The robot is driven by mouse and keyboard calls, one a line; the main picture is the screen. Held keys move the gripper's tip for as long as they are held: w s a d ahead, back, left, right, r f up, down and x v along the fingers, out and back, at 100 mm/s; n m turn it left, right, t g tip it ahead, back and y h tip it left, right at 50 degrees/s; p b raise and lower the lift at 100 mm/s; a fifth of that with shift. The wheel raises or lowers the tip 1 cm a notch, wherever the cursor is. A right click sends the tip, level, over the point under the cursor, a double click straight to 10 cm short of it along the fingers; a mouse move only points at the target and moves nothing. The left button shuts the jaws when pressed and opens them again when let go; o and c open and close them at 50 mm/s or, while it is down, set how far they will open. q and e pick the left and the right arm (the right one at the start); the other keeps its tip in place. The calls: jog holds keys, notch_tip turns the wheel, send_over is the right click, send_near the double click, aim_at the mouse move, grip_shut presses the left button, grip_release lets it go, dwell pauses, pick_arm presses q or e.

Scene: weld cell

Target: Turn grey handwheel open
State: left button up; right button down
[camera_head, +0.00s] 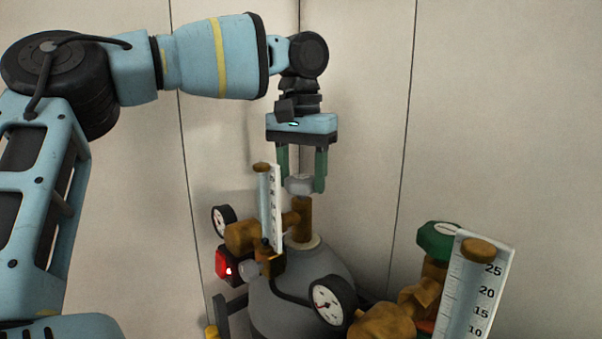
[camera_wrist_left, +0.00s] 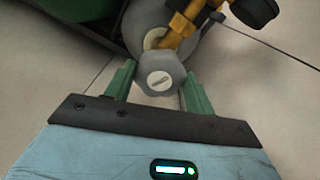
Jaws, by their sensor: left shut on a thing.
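The grey handwheel (camera_head: 300,184) sits on top of a brown valve stem above a rounded grey tank. My left gripper (camera_head: 303,183) reaches down from above, with its two green fingers on either side of the handwheel and shut on it. In the left wrist view the handwheel (camera_wrist_left: 160,75) is a faceted grey knob with a slotted disc in its middle, between the green fingers (camera_wrist_left: 158,88). My right gripper is not in either view.
A gauge tube (camera_head: 270,205) stands close left of the handwheel. Dial gauges (camera_head: 328,303) and a red lamp box (camera_head: 229,267) are below. A green handwheel (camera_head: 437,241) and a larger gauge tube (camera_head: 470,290) stand at right. Pale walls are behind.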

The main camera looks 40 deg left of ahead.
aim_at(301, 177)
pick_arm(q)
jog(key=n, duration=0.6)
jog(key=shift+r, duration=0.1)
jog(key=n, duration=0.3)
jog(key=shift+n, duration=0.8)
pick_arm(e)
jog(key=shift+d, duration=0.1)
pick_arm(q)
jog(key=o, duration=1)
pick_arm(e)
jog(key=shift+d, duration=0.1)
pick_arm(q)
notch_tip(301, 177, up, 6)
jog(key=shift+r+b, duration=0.15)
jog(key=shift+b, duration=0.15)
jog(key=shift+r, duration=0.75)
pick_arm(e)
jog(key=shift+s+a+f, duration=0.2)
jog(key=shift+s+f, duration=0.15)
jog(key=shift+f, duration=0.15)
